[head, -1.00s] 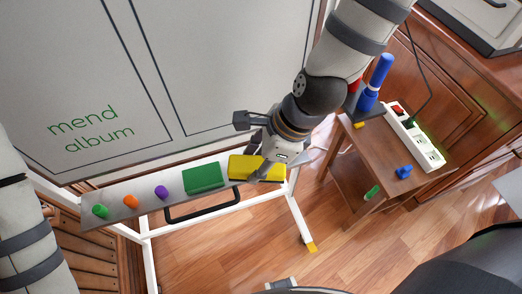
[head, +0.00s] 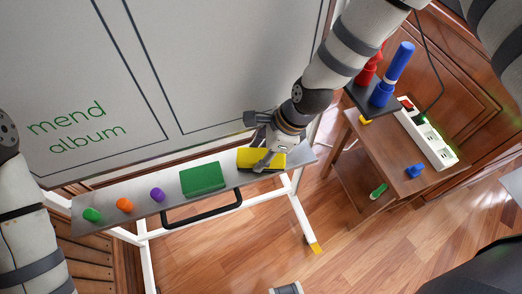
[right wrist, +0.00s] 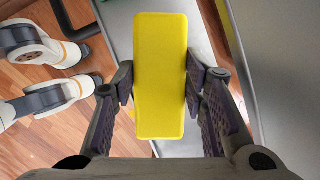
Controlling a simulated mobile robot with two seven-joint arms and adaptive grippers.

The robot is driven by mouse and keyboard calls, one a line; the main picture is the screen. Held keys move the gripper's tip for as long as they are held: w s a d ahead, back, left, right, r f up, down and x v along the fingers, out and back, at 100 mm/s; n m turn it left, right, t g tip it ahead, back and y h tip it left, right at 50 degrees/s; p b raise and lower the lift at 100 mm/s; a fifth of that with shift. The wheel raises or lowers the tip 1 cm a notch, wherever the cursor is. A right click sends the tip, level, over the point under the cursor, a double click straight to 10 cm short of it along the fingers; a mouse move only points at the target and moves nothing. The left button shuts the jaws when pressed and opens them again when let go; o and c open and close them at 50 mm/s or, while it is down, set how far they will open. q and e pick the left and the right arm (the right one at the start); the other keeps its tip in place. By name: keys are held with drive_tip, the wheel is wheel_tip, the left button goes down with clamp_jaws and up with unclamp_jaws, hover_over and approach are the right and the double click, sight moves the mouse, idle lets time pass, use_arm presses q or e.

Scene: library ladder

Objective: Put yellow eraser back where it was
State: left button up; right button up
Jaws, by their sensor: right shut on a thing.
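The yellow eraser (head: 262,159) is a yellow block with a dark underside, at the right part of the whiteboard's grey tray (head: 217,158). In the right wrist view the eraser (right wrist: 161,75) stands lengthwise between the two fingers of my right gripper (right wrist: 160,88). My right gripper (head: 264,158) is shut on it across its narrow width. The eraser looks to be at the tray surface; I cannot tell whether it bears its full weight there. My left arm shows at the left edge of the head view, but its gripper is not in view.
A black handle (head: 205,210) hangs below. A wooden side table (head: 385,155) with a power strip (head: 428,135) stands right.

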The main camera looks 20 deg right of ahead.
drive_tip(key=o, duration=0.9)
drive_tip(key=shift+f, duration=0.1)
drive_tip(key=shift+o, duration=0.2)
drive_tip(key=shift+r, duration=0.35)
drive_tip(key=p+v, duration=0.3)
drive_tip(key=v, duration=0.8)
use_arm(q)
drive_tip(key=shift+t, duration=0.6)
drive_tip(key=w+r, duration=0.3)
use_arm(e)
drive_tip(key=s+d+f+n+g+h, duration=0.1)
drive_tip(key=s+d+f+n, duration=0.1)
drive_tip(key=s+f+n, duration=0.2)
drive_tip(key=s+d+f+n+g+h, duration=0.1)
drive_tip(key=s+d+f+n, duration=0.2)
drive_tip(key=s+n, duration=0.7)
drive_tip(key=s+d+f+n+g+h, duration=0.1)
drive_tip(key=s+f+n, duration=0.5)
drive_tip(key=s, duration=1)
drive_tip(key=shift+s+d+n+g+h, duration=0.25)
drive_tip(key=shift+d+n+g+h, duration=0.15)
drive_tip(key=shift+d+n+h, duration=0.25)
